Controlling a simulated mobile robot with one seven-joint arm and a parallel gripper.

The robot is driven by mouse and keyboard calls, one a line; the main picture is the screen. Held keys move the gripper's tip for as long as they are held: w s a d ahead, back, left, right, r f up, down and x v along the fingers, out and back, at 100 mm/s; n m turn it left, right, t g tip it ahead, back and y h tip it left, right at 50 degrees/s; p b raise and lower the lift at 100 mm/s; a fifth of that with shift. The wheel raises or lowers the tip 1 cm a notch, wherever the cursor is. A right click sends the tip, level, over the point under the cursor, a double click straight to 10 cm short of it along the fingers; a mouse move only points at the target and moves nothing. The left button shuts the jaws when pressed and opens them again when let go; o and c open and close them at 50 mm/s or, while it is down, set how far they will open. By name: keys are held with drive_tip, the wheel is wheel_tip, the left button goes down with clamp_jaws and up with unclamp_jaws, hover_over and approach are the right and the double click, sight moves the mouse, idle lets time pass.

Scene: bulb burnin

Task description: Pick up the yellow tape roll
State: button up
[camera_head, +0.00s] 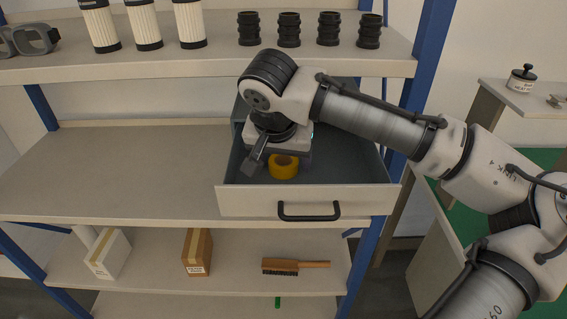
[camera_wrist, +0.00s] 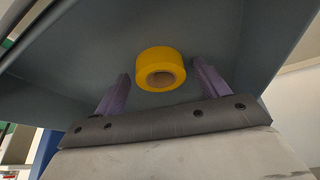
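The yellow tape roll (camera_head: 284,166) lies inside the open drawer (camera_head: 305,201), toward its front left part. It also shows in the wrist view (camera_wrist: 160,69), with its cardboard core facing the camera. My gripper (camera_head: 268,168) is down in the drawer beside the roll. In the wrist view my gripper's two fingers (camera_wrist: 160,84) are wide apart, one on each side of the roll. The roll appears just beyond the fingertips, with gaps to both. In the head view my wrist partly hides the roll and the drawer floor.
The shelf above holds white filters (camera_head: 143,25), black couplings (camera_head: 289,30) and goggles (camera_head: 28,40). A white box (camera_head: 108,254), a brown box (camera_head: 198,252) and a brush (camera_head: 295,266) are on the lower shelf. The drawer walls surround my gripper. The middle shelf left of it is clear.

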drive_tip(key=c, duration=0.9)
drive_tip(key=shift+r, duration=0.1)
